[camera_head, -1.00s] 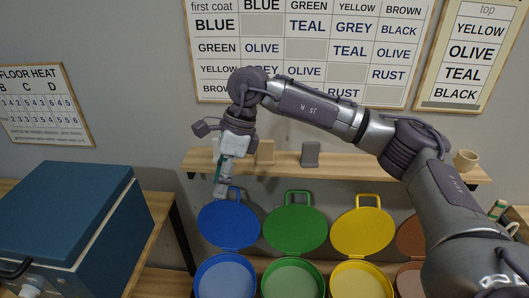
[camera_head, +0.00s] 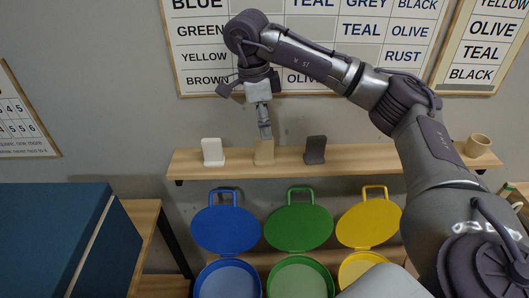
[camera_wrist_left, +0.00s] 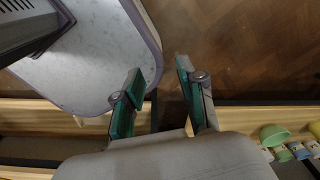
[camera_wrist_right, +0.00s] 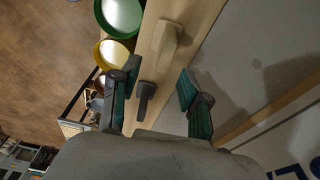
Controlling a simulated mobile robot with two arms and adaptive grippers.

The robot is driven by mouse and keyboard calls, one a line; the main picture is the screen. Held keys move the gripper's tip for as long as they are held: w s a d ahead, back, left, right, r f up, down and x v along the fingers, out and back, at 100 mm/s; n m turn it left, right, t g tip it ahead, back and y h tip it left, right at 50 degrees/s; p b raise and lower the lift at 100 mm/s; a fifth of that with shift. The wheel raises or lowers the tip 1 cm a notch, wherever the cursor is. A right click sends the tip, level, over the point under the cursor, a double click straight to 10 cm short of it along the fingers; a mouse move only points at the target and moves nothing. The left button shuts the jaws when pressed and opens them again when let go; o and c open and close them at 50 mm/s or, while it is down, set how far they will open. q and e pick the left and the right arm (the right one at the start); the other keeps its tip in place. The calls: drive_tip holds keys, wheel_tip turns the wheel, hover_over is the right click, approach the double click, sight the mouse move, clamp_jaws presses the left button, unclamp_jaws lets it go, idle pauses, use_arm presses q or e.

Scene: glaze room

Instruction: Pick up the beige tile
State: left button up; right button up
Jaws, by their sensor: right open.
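The beige tile (camera_head: 264,152) stands upright on the wooden wall shelf, between a white tile (camera_head: 212,152) and a dark grey tile (camera_head: 316,150). My right gripper (camera_head: 265,131) points down at the top of the beige tile and overlaps its upper edge; I cannot tell if they touch. In the right wrist view, the open fingers (camera_wrist_right: 158,76) are apart, with the beige tile (camera_wrist_right: 166,44) beyond them and the dark grey tile (camera_wrist_right: 146,96) lower down. My left gripper (camera_wrist_left: 158,78) is open and empty in the left wrist view, outside the head view.
The shelf (camera_head: 365,157) also carries a beige cup (camera_head: 478,145) at its right end. Below are open bins with blue (camera_head: 225,229), green (camera_head: 298,227) and yellow (camera_head: 368,222) lids. A large blue box (camera_head: 50,235) stands at the left. A lettered chart (camera_head: 200,62) hangs behind my right arm.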

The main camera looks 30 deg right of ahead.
sight(266, 158)
drive_tip(key=f, duration=0.2)
drive_tip(key=shift+w+d+f, duration=0.15)
drive_tip(key=shift+w+f, duration=0.15)
drive_tip(key=shift+w, duration=0.05)
drive_tip(key=shift+f, duration=0.45)
wheel_tip(266, 158, down, 3)
drive_tip(key=shift+s+f+p, duration=0.1)
drive_tip(key=shift+f+p, duration=0.1)
drive_tip(key=shift+p, duration=0.9)
drive_tip(key=shift+f, duration=0.5)
drive_tip(key=c, duration=0.8)
use_arm(q)
drive_tip(key=w+r, duration=0.2)
drive_tip(key=shift+w+d, duration=0.1)
drive_tip(key=shift+w, duration=0.3)
use_arm(e)
clamp_jaws()
